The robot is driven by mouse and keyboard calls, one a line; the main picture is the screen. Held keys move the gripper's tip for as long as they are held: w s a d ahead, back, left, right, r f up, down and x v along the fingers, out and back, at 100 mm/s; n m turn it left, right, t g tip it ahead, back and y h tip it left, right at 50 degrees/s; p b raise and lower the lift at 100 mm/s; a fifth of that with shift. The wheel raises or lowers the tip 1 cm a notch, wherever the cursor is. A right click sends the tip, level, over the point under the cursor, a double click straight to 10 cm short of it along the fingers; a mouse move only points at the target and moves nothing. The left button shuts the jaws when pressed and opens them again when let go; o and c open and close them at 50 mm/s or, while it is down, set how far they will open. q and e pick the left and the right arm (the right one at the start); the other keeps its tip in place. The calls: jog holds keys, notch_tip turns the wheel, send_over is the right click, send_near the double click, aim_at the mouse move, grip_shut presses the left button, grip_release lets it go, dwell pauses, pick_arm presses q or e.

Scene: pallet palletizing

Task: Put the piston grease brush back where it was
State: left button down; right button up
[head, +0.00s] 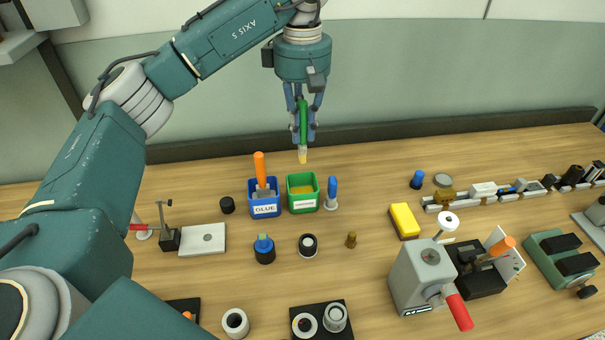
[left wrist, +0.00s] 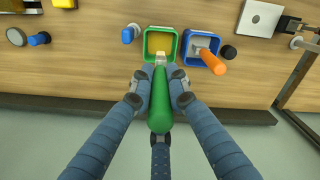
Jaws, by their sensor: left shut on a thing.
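My left gripper (head: 302,128) is shut on a brush with a green handle (head: 303,116). The brush hangs upright with its pale bristle tip down, above and slightly behind the green box (head: 302,204). In the left wrist view the green handle (left wrist: 160,105) lies between the fingers (left wrist: 158,88), and the tip is over the opening of the green box (left wrist: 148,38). The green box holds yellowish grease. The blue box labelled GLUE (head: 265,210) stands just left of it with an orange-handled brush (head: 260,168) in it. My right gripper is not in view.
A blue-handled tool (head: 332,190) stands upright close to the green box's right side. A black cylinder (head: 227,205) is left of the glue box. A blue-topped cap (head: 264,248) and a ring (head: 308,245) sit in front. The wall is behind the bench.

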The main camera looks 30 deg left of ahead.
aim_at(302, 150)
pick_arm(q)
notch_tip(302, 150, down, 7)
jog(key=shift+r+p, duration=0.1)
jog(key=shift+p, duration=0.6)
jog(key=shift+f, duration=0.6)
notch_tip(302, 150, down, 4)
jog(key=shift+r+p, duration=0.15)
jog(key=shift+p, duration=0.35)
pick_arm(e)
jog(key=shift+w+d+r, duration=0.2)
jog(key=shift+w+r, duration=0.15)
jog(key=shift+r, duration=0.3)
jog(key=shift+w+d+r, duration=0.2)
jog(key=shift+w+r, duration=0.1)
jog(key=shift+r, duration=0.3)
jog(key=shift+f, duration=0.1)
pick_arm(q)
jog(key=c, duration=1.7)
grip_release()
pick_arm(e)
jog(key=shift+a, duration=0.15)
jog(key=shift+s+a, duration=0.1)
